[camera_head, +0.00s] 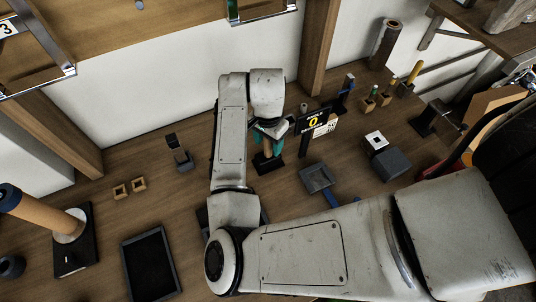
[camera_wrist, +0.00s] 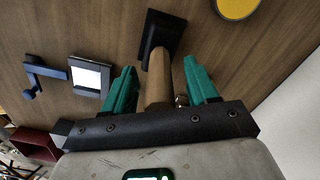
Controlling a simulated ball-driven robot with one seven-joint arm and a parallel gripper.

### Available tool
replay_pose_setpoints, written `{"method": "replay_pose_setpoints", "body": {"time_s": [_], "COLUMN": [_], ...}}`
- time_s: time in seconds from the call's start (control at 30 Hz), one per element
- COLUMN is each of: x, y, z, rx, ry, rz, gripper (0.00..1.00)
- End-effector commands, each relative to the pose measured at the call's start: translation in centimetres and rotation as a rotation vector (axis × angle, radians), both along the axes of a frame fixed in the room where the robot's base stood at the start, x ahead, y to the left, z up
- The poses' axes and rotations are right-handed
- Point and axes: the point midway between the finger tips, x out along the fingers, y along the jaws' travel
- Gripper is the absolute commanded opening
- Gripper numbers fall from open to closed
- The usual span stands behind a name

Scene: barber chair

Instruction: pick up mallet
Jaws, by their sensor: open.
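The mallet appears as a tan wooden handle (camera_wrist: 159,75) rising from a black block (camera_wrist: 160,32) on the wooden table in the wrist view. In the head view the black block (camera_head: 268,164) shows below my gripper, with part of the handle above it. My gripper (camera_wrist: 160,68) is open, with one green finger on each side of the handle. A gap shows between the handle and each finger. In the head view my gripper (camera_head: 269,132) is partly hidden by my own arm. The handle's near end is hidden behind the gripper's dark bar.
A black sign with a yellow mark (camera_head: 313,121) stands just right of my gripper. A phone-like stand (camera_head: 180,152) is left. A black tray (camera_head: 165,240) lies at the front.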

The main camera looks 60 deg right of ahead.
Motion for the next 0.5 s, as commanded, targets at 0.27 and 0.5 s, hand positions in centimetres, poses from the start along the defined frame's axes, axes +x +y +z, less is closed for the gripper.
{"method": "replay_pose_setpoints", "body": {"time_s": [0.27, 0.5], "x": [0.01, 0.01], "y": [0.00, 0.01], "z": [-0.01, 0.01], "rx": [0.000, 0.000], "ry": [-0.001, -0.001], "rz": [0.000, 0.000], "gripper": [0.48, 0.26]}}
